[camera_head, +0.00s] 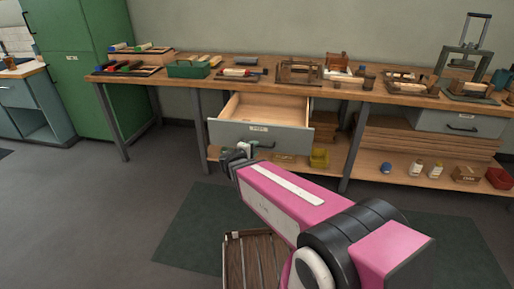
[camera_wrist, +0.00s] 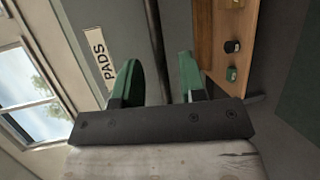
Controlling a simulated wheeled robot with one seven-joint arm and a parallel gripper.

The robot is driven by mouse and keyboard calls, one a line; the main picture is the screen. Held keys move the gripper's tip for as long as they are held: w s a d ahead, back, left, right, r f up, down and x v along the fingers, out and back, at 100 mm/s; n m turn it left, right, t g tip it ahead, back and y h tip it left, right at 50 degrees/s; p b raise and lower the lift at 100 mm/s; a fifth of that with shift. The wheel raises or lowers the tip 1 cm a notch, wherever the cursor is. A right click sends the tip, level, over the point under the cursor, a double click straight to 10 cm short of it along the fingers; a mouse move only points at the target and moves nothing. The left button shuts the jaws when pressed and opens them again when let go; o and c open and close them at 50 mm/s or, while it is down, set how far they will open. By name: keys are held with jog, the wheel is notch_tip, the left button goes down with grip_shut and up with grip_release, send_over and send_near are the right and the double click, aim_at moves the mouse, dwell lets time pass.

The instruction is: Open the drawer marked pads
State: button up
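The pads drawer (camera_head: 250,133) under the workbench is pulled out, with its empty wooden inside showing in the head view. Its grey front carries a white label (camera_head: 258,128), which reads PADS in the wrist view (camera_wrist: 98,58). My gripper (camera_head: 240,158) is at the lower part of this front, by the handle. In the wrist view my two green fingers (camera_wrist: 158,80) are apart. A dark bar (camera_wrist: 154,35), apparently the handle, runs between them with gaps on both sides. I cannot tell how deep it sits between the fingers.
The workbench (camera_head: 230,82) holds trays, a green box (camera_head: 189,69) and wooden fixtures. A second drawer (camera_head: 460,124) at the right is shut. A slatted crate (camera_head: 252,262) stands in front. Floor at the left is clear.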

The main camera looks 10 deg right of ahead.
jog(key=v, duration=0.7)
jog(key=shift+s, duration=0.25)
jog(key=shift+a, duration=0.15)
jog(key=s+d+f+m+g+y, duration=0.3)
jog(key=d+f+m+g+y, duration=0.1)
jog(key=d+m+g+y, duration=0.1)
jog(key=s+d+f+m+g+y, duration=0.4)
jog(key=d+g, duration=0.3)
jog(key=d, duration=0.2)
jog(key=shift+f+m+y, duration=0.45)
jog(key=shift+m+y, duration=0.25)
jog(key=shift+m, duration=0.2)
